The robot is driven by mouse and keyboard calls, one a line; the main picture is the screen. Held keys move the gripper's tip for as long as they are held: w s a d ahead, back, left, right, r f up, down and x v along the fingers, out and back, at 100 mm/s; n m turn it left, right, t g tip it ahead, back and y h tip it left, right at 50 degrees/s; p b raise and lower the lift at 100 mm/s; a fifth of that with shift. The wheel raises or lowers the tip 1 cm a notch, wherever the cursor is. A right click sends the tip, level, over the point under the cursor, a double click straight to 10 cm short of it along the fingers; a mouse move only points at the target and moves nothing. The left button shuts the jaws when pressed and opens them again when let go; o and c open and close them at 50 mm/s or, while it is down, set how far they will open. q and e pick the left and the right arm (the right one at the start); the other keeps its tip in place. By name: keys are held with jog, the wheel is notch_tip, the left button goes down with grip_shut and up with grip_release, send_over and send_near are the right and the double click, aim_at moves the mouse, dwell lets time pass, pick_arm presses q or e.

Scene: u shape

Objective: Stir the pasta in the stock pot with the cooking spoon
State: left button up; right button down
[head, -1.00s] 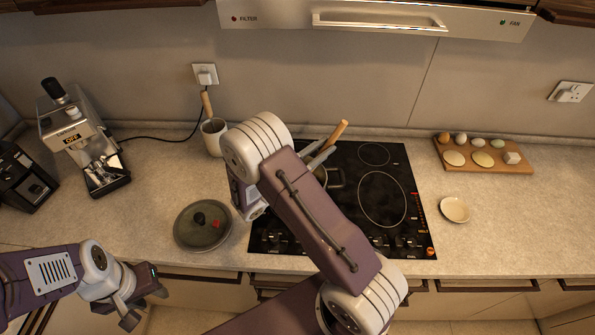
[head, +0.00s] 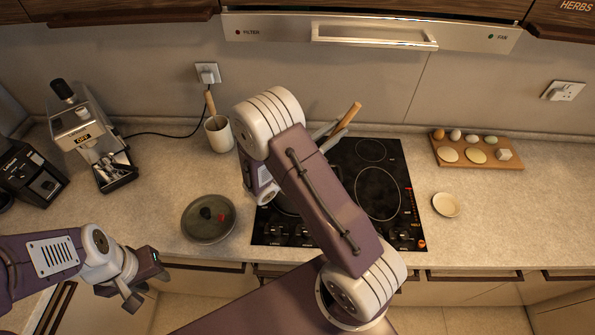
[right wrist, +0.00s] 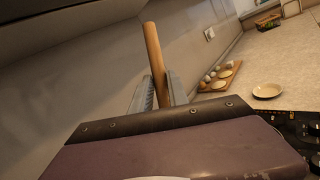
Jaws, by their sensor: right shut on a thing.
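The cooking spoon's wooden handle (head: 347,117) stands tilted above the back of the cooktop. In the right wrist view the handle (right wrist: 154,60) rises between the grey fingers. My right gripper (head: 325,130) is shut on the spoon; its fingers also show in the right wrist view (right wrist: 161,92). The spoon's lower end is hidden. The stock pot and its pasta are hidden behind my right arm in the head view. My left gripper (head: 146,281) is open and empty, in front of the counter edge at the lower left.
A dark lid (head: 196,226) lies on the counter left of the black cooktop (head: 377,192). A white mug (head: 219,136) holds a wooden-handled tool. A coffee machine (head: 88,138) stands left. A board (head: 500,161) with eggs and a small dish (head: 446,204) are right. Counter around the dish is free.

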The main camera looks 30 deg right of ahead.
dwell(0.4)
notch_tip(320, 180, up, 5)
jog(key=p, duration=0.4)
dwell(0.4)
